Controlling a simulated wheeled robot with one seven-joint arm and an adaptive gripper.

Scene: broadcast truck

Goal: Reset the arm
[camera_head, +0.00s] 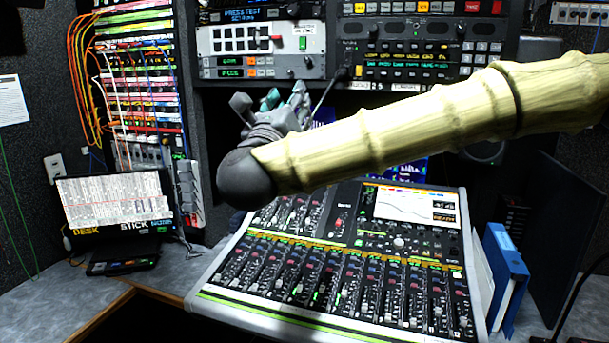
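My arm shows as a pale yellow, ribbed link reaching in from the right edge across the upper middle of the head view to a dark rounded joint. My gripper (285,98) is past that joint, in front of the rack panels. It is small, grey with a teal part, and points up and away from me. Its fingers are partly hidden and too small to tell whether they are open or shut. I see nothing clearly held in it.
An audio mixing desk (330,285) stands below my arm. Rack equipment (420,45) fills the back. Blue binders (505,265) stand right of the desk.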

